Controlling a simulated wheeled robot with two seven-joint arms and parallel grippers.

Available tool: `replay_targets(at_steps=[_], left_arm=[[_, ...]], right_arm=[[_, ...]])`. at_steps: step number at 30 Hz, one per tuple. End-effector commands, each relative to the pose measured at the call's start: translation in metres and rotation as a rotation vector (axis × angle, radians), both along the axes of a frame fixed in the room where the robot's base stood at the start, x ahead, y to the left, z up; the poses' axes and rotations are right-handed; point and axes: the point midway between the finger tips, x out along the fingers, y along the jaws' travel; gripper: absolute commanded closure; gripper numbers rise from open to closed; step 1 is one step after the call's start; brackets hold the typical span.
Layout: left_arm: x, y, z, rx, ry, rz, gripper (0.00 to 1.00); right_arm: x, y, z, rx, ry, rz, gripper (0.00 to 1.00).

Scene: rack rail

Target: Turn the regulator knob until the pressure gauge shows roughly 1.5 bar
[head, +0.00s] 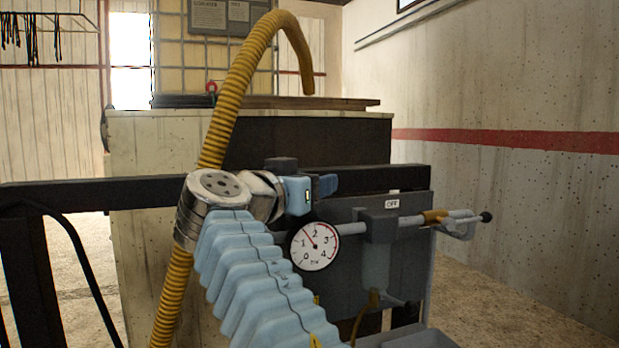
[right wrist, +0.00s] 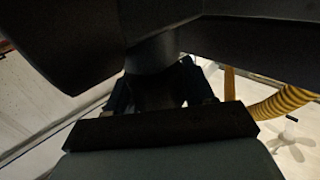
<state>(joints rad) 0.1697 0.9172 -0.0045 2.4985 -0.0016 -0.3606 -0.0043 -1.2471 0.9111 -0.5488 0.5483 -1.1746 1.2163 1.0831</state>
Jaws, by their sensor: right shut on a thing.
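The pressure gauge (head: 315,247) is a round white dial marked 0 to 4, in the middle of the head view. Its thin red needle points up and left, between 1 and 2, about halfway. My right gripper (head: 308,190) has blue fingers and sits just above the gauge at the dark rail. It is shut on the dark regulator knob, which is mostly hidden by the fingers in the head view. In the right wrist view the dark knob (right wrist: 152,88) shows between the blue fingers. My left gripper is not in view.
A grey panel (head: 345,285) with an OFF label stands behind the gauge. A pipe with a lever handle (head: 457,222) extends right. A dark rail (head: 110,193) runs across. A yellow corrugated hose (head: 240,95) arches behind my right wrist. Floor at right is clear.

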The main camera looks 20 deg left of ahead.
Motion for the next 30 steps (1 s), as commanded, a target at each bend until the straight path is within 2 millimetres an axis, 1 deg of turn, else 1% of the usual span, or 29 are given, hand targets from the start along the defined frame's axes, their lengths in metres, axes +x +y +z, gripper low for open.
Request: replay_targets(at_steps=[10, 11, 12, 14, 15, 22, 25, 28, 30], left_arm=[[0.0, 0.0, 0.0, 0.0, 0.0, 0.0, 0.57], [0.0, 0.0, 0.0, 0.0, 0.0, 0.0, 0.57], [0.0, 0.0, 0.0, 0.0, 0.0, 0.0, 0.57], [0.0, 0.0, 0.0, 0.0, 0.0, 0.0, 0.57], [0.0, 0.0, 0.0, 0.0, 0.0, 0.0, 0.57], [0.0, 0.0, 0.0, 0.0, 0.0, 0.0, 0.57], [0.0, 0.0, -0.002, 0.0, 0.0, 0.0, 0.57], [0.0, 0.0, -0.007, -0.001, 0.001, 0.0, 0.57], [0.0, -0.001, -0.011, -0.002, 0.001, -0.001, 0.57]], right_arm=[[0.0, -0.001, 0.001, -0.001, -0.003, -0.001, 0.78], [0.0, -0.001, 0.001, -0.001, -0.003, -0.001, 0.44], [0.0, -0.001, 0.001, -0.001, -0.002, -0.001, 0.38], [0.0, -0.001, 0.001, -0.001, -0.002, -0.001, 0.29], [0.0, -0.001, 0.001, -0.001, -0.002, -0.002, 0.27], [0.0, 0.0, 0.0, 0.0, -0.001, -0.001, 0.27], [-0.004, 0.001, 0.0, 0.0, -0.001, 0.0, 0.27], [-0.018, 0.005, -0.001, -0.001, -0.002, 0.001, 0.27], [-0.033, 0.01, -0.002, 0.0, -0.002, 0.003, 0.27]])
